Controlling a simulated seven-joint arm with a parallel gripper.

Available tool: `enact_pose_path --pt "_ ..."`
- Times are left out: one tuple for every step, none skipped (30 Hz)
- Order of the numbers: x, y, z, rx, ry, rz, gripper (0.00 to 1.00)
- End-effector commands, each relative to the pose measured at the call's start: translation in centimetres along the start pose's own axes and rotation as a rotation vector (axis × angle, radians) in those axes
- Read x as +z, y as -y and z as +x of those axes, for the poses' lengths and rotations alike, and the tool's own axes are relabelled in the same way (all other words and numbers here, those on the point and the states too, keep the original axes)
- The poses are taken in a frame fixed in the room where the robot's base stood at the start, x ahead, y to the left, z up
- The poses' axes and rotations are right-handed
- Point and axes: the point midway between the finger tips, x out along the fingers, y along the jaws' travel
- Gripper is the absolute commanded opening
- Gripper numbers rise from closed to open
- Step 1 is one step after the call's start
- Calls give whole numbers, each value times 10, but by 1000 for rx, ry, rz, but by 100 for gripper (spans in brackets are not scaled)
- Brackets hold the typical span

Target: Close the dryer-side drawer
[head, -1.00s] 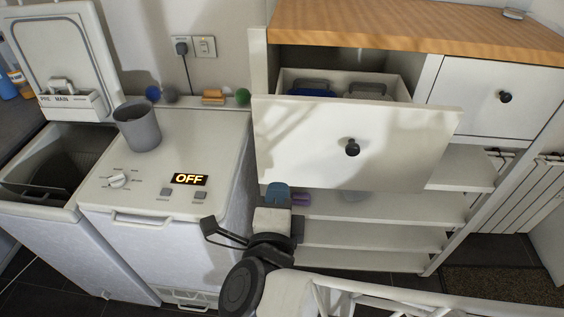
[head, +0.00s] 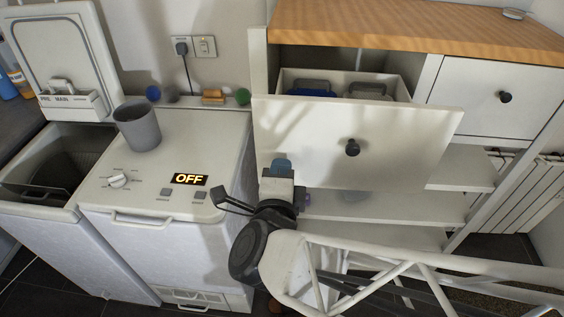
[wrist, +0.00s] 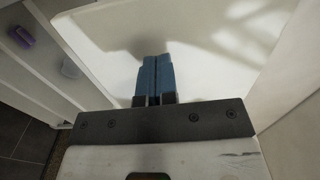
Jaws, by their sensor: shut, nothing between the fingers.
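The dryer-side drawer (head: 400,125) is pulled well out of the wooden-topped cabinet, with its white front and round black knob (head: 352,148) toward me. Folded dark and grey items show inside it. My gripper (head: 281,163) is in front of the lower left part of the drawer front, left of and below the knob. In the wrist view its blue fingertips (wrist: 155,78) are together and empty, pointing at the white drawer front (wrist: 200,40). I cannot tell whether they touch it.
The second drawer (head: 480,95) on the right is shut. The closed toploader showing OFF (head: 150,185) stands left of the cabinet, with a grey cup (head: 137,126) on it. The other toploader (head: 60,165) has its lid up. Open shelves (head: 385,208) lie below the drawer.

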Motion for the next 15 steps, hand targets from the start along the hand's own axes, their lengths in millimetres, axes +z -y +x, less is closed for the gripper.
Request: enact_pose_path --pt "0 0 4 0 -2 -1 0" --pt "0 0 5 0 -2 -1 0" --pt "-1 0 7 0 -3 0 0" --pt "-1 0 9 0 -3 0 0" --pt "0 0 10 0 -2 0 0" --pt "0 0 12 0 -2 0 0" --pt "0 0 12 0 -1 0 0" --pt "0 0 13 0 -1 0 0" --pt "0 0 14 0 -1 0 0" --pt "0 0 15 0 -1 0 0" --pt "0 0 16 0 -1 0 0" --pt "0 0 16 0 -1 0 0" --pt "0 0 16 0 -1 0 0" --pt "0 0 17 0 -1 0 0" --pt "0 0 17 0 -1 1 0"
